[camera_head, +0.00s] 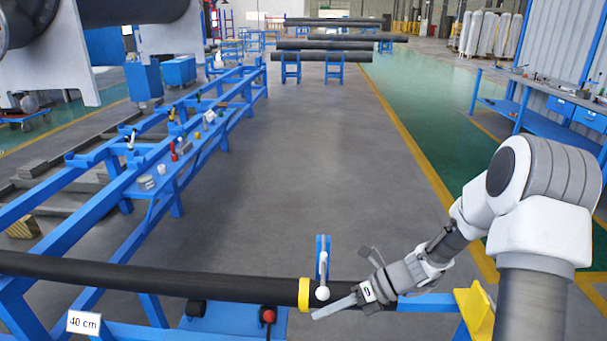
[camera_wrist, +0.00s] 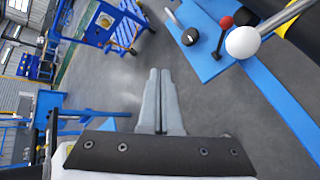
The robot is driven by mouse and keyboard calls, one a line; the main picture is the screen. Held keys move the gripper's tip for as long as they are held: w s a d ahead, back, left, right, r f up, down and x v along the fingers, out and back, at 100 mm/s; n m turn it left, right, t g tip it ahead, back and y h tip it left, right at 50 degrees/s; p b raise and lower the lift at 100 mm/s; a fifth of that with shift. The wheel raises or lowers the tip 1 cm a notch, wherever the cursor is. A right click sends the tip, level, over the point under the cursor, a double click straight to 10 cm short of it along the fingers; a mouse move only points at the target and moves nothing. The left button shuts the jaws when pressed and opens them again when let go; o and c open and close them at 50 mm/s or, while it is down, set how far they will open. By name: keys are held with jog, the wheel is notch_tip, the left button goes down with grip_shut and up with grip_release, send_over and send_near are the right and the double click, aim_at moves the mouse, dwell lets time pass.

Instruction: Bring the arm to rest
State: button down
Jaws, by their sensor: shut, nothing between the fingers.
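My arm reaches in from the right in the head view. My gripper (camera_head: 316,315) is in front of the dark pipe, close to its yellow band (camera_head: 304,293). In the wrist view my gripper (camera_wrist: 160,72) has its two fingers side by side, shut and empty, with grey floor behind them. A lever with a white ball knob (camera_head: 322,293) stands just above the fingertips in the head view. The same white knob (camera_wrist: 242,42) shows at the upper right of the wrist view, apart from the fingers.
The long dark pipe (camera_head: 130,275) lies across the front on blue supports. A red knob (camera_head: 268,316) stands on the blue plate below it. A blue frame with small items (camera_head: 165,170) runs along the left. A blue workbench (camera_head: 540,112) stands at right. The middle floor is clear.

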jog(key=s+d+r+n+t+h+p, duration=0.1)
jog(key=s+d+r+n+t+h, duration=0.1)
jog(key=s+r+n, duration=0.4)
jog(key=s+d+r+n+t+h+p, duration=0.1)
jog(key=s+d+r+n+h, duration=0.3)
jog(key=r+n, duration=0.8)
jog(key=s+d+r+n+t+h+p, duration=0.2)
jog(key=s+r+n+h, duration=0.3)
jog(key=s+r+n, duration=0.3)
jog(key=d+r+n+t, duration=0.1)
jog(key=n, duration=0.1)
jog(key=shift+n+h, duration=0.3)
